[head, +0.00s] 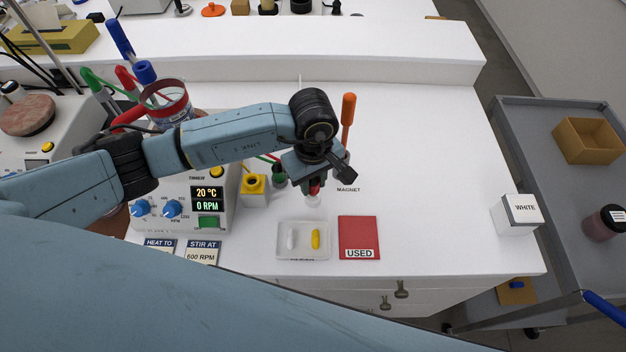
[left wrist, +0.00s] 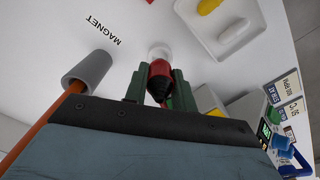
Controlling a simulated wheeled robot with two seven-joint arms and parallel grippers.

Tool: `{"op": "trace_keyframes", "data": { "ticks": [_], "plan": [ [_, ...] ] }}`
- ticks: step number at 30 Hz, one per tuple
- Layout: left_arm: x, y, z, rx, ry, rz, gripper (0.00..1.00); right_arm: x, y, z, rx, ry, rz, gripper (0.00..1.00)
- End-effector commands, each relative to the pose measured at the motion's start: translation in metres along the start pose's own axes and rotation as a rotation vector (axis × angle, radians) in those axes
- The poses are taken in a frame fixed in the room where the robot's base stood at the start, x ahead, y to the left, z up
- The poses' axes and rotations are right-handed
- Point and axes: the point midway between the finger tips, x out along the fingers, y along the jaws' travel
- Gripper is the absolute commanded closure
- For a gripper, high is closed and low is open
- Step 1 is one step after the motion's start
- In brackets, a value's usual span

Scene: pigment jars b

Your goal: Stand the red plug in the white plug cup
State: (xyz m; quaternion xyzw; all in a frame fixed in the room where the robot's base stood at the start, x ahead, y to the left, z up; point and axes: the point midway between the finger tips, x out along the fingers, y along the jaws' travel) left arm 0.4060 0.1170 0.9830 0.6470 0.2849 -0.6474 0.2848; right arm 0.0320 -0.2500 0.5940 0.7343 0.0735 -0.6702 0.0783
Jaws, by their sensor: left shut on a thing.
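My left gripper (head: 314,187) points down over the bench, left of the word MAGNET. It is shut on the red plug (head: 315,190), which also shows between the green fingers in the left wrist view (left wrist: 160,72), its dark end toward the camera. The small white plug cup (head: 313,201) is right below the plug; in the left wrist view the cup (left wrist: 160,50) shows just past the plug's far end. The plug looks upright and lined up with the cup. I cannot tell whether its end is inside the cup or just above it. My right gripper is out of view.
A white tray (head: 303,256) with a white and a yellow bar lies nearer me, beside a red USED mat (head: 359,233). An orange-handled magnet rod (head: 348,110) stands close behind the gripper.

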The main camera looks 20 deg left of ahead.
Motion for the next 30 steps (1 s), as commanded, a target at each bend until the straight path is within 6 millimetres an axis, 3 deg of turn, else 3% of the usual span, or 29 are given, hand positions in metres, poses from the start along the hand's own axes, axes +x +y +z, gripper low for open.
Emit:
{"op": "trace_keyframes", "data": {
  "ticks": [30],
  "plan": [
    [-0.0002,-0.0001,0.0002,-0.007,-0.001,0.000,1.00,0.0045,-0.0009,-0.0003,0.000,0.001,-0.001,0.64]
  ]
}}
